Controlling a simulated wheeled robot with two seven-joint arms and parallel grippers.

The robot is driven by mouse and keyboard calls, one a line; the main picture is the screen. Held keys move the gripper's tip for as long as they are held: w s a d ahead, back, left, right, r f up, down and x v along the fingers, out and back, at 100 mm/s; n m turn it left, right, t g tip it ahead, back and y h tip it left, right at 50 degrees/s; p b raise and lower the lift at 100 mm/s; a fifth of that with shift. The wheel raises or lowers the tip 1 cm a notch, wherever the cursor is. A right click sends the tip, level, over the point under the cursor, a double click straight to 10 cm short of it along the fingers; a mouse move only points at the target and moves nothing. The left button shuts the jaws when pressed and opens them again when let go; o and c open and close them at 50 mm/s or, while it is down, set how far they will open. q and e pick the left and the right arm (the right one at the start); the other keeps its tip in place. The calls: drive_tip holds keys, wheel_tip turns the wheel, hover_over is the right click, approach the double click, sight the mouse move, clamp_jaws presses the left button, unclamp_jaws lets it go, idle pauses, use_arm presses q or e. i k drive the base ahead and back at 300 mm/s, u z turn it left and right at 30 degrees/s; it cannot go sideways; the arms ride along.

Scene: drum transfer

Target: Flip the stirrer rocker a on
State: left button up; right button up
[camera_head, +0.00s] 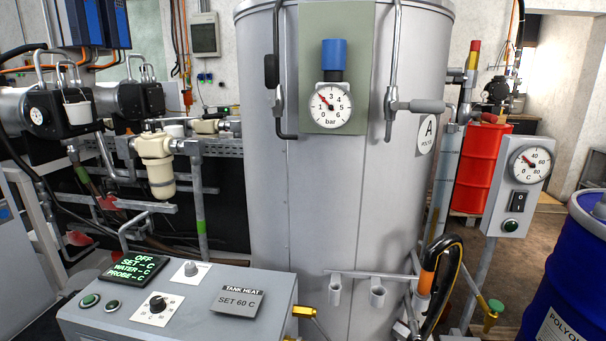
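A black rocker switch (517,200) sits on the front of a grey box (491,203) on a post, to the right of the big tank. It is under a round dial marked C (530,164) and above a dark green round button or lamp (510,225). The rocker is small, and I cannot tell which way it is tipped. The large grey tank (240,150) carries a round label with the letter A (426,134). Neither of my grippers shows in the head view.
A grey console (210,325) with a green-lettered display reading OFF (133,267) and a TANK HEAT plate (237,299) stands in front. A blue drum (568,275) is at the right edge, a red drum (478,168) behind.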

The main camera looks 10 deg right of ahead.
sight(519, 199)
drive_tip(key=z, duration=1.55)
drive_tip(key=k, duration=0.65)
drive_tip(key=i, duration=0.6)
drive_tip(key=u, duration=0.7)
drive_tip(key=i, duration=0.5)
drive_tip(key=u, duration=0.45)
